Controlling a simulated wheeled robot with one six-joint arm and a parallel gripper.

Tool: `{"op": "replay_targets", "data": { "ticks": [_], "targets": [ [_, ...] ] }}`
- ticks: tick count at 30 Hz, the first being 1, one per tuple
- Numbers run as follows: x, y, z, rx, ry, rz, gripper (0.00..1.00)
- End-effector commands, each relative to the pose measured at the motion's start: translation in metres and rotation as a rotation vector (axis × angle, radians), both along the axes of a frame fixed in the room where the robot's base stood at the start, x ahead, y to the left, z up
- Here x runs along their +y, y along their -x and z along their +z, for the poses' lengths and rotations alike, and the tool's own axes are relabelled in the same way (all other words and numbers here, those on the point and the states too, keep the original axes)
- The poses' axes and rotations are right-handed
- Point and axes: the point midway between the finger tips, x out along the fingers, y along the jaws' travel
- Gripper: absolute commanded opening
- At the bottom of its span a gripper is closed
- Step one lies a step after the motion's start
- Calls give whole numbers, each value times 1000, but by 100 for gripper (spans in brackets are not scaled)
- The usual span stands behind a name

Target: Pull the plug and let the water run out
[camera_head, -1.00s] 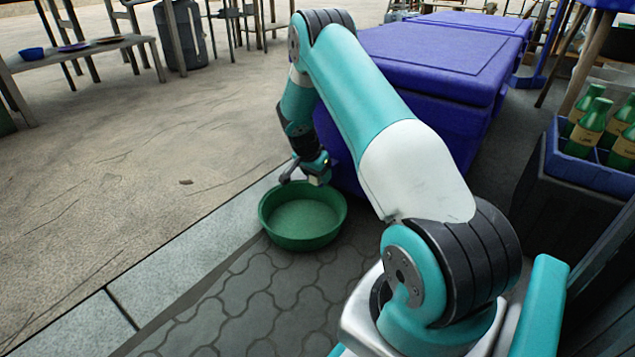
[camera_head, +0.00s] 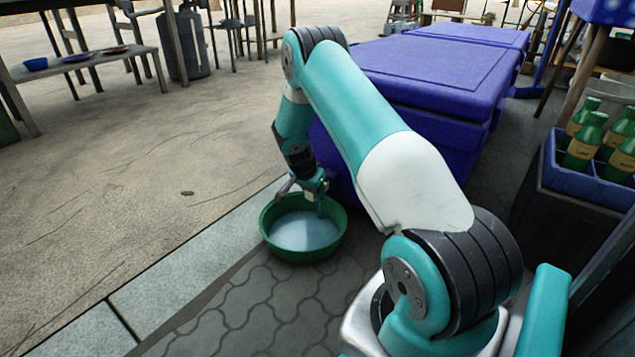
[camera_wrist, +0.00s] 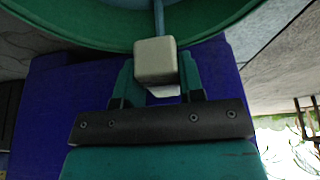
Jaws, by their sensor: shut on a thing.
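My gripper (camera_head: 306,187) is low beside the near end of a large blue box (camera_head: 425,75), over the rim of a round green basin (camera_head: 335,250). In the wrist view its teal fingers (camera_wrist: 157,85) are shut on a pale grey, block-shaped plug (camera_wrist: 155,60). A thin light-blue stream of water (camera_wrist: 158,18) shows at the plug's far side, over the basin. Pale bluish water (camera_head: 305,231) covers the basin's floor. The outlet on the box is hidden, so I cannot tell how far the plug stands from it.
The basin stands on grey paving (camera_head: 250,315) beside a pale kerb (camera_head: 180,285). A blue crate of green bottles (camera_head: 590,170) is at the right. A bench with bowls and plates (camera_head: 80,62) is at the back left.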

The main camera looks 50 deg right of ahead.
Motion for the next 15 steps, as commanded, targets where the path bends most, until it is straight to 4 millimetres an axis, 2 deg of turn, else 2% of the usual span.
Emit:
{"op": "replay_targets", "data": {
  "ticks": [2,10,11,13,15],
  "targets": [
    [8,1,3,3,-3,3,0],
    [12,1,0,4,-6,4,0],
    [12,1,0,4,-6,4,43],
    [12,0,0,3,-6,4,59],
    [11,1,0,2,-5,2,62]
  ]
}}
